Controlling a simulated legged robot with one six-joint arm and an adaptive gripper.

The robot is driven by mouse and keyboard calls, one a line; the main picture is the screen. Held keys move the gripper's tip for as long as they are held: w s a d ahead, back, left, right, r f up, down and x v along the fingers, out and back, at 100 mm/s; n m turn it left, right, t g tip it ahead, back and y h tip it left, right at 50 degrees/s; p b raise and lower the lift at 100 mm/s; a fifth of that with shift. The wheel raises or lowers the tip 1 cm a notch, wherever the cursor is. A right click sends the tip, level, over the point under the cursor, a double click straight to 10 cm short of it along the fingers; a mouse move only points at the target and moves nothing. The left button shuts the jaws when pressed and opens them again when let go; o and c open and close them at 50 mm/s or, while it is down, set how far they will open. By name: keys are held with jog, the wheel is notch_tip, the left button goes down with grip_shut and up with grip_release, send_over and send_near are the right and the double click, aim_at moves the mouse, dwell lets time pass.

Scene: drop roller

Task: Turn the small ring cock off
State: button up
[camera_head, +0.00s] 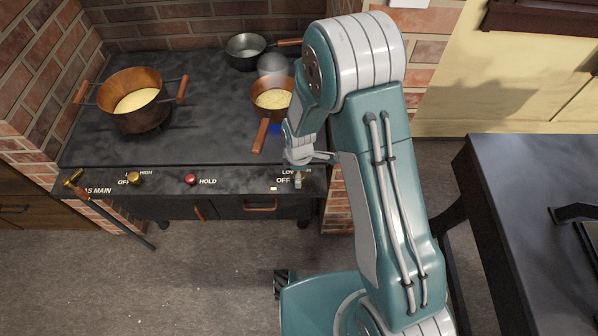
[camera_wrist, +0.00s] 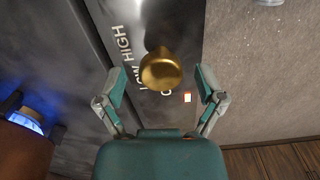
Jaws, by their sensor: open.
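The small ring cock is a brass knob (camera_wrist: 160,70) on the stove's front panel, beside the words LOW, HIGH and a partly covered OFF. My gripper (camera_wrist: 160,84) is open, its two fingers on either side of the knob in the wrist view; I see no clear contact. In the head view my gripper (camera_head: 310,168) is at the panel's right end and hides most of this knob. The small ring burns with a blue flame (camera_head: 274,128) under a copper pan (camera_head: 273,99). The flame also shows in the wrist view (camera_wrist: 25,121).
A lit orange indicator (camera_head: 273,189) sits left of my gripper. A red HOLD button (camera_head: 191,179) and another brass knob (camera_head: 134,178) are further left. A larger pot (camera_head: 133,92) and a dark pan (camera_head: 245,50) stand on the stove. A dark table (camera_head: 520,190) is at right.

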jog(key=shift+c, duration=0.4)
jog(key=c, duration=1.1)
jog(key=n, duration=0.5)
jog(key=shift+n, duration=2.4)
jog(key=shift+w, duration=0.1)
jog(key=o, duration=1.2)
